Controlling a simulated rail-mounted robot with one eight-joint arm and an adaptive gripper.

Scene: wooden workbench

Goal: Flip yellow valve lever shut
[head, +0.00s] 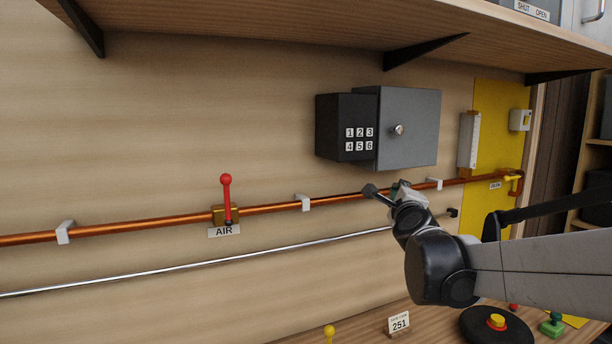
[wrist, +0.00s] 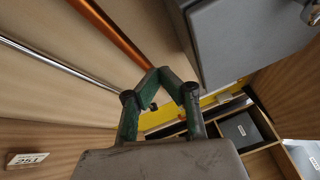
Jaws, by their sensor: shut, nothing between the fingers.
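The yellow valve lever (head: 514,178) is at the right end of the copper pipe, in front of a yellow panel (head: 490,115). It is small in the head view, and a tiny label sits to its left. My gripper (head: 396,190) is left of the lever, near the pipe and below the grey box. In the wrist view my gripper's green fingers (wrist: 165,76) meet at the tips with nothing between them. The yellow panel also shows beyond the fingers in the wrist view (wrist: 155,119); I cannot make out the lever there.
A red lever (head: 227,200) marked AIR stands upright on the pipe (head: 265,209) at left. A grey box (head: 410,125) with a keypad juts from the wall above. A thin silver rail (head: 200,264) runs below. Buttons (head: 497,321) and a 251 card (head: 399,322) are on the bench.

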